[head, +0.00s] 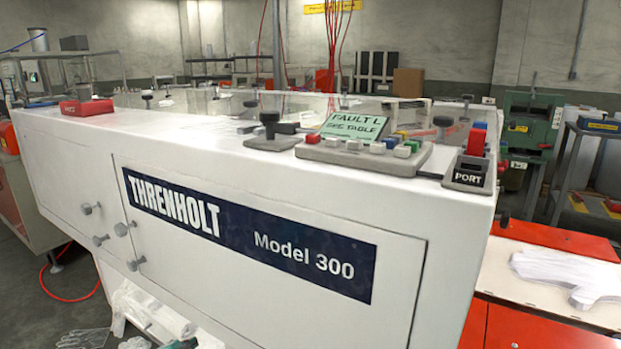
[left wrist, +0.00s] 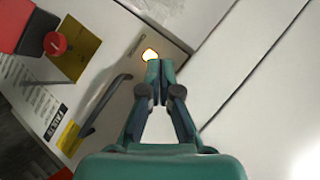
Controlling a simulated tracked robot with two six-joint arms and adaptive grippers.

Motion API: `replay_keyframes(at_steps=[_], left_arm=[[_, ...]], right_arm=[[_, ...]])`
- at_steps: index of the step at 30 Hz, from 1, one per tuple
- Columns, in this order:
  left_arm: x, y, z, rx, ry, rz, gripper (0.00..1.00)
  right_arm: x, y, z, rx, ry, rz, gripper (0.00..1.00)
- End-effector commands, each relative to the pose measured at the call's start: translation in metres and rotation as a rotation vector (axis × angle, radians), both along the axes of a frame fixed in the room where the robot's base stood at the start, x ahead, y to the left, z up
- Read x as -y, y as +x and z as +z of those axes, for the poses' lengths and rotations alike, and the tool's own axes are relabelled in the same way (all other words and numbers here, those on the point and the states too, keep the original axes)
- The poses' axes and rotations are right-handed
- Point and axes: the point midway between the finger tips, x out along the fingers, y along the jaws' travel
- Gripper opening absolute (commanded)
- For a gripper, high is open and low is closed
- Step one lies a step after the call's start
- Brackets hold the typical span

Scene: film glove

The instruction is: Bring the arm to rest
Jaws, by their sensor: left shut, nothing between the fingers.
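My left gripper (left wrist: 160,68) is teal with dark joints. In the left wrist view its two fingertips meet, shut with nothing between them. They point at a pale machine panel, close to a glowing orange-white lamp (left wrist: 150,54) in the picture; I cannot tell whether they touch anything. In the head view only a small teal piece of the left gripper (head: 182,344) shows at the bottom edge, below the front of the white THRENHOLT Model 300 machine (head: 250,220). My right gripper is in neither view.
The left wrist view shows a red knob on a yellow plate (left wrist: 82,54) and a dark bar handle (left wrist: 105,105). On the machine top are a button console (head: 365,155) and a PORT box (head: 469,174). Clear gloves (head: 85,338) lie at the lower left.

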Motion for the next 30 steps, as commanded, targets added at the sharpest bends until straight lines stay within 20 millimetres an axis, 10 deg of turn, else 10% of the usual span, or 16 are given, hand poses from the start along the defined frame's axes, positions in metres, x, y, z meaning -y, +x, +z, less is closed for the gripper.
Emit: replay_keyframes(at_steps=[9, 19, 27, 30], left_arm=[[0.143, -0.152, -0.133, -0.498, -0.443, 0.109, 0.0], [0.2, -0.34, -0.176, -0.996, -0.785, 0.617, 0.0], [0.203, -0.373, -0.171, -1.067, -0.983, 1.067, 0.0], [0.203, -0.373, -0.137, -1.066, -0.977, 1.053, 0.0]], right_arm=[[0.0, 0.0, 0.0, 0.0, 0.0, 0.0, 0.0], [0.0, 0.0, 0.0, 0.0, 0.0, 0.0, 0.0], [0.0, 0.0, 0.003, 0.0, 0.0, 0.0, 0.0], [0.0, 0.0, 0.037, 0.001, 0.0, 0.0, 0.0]])
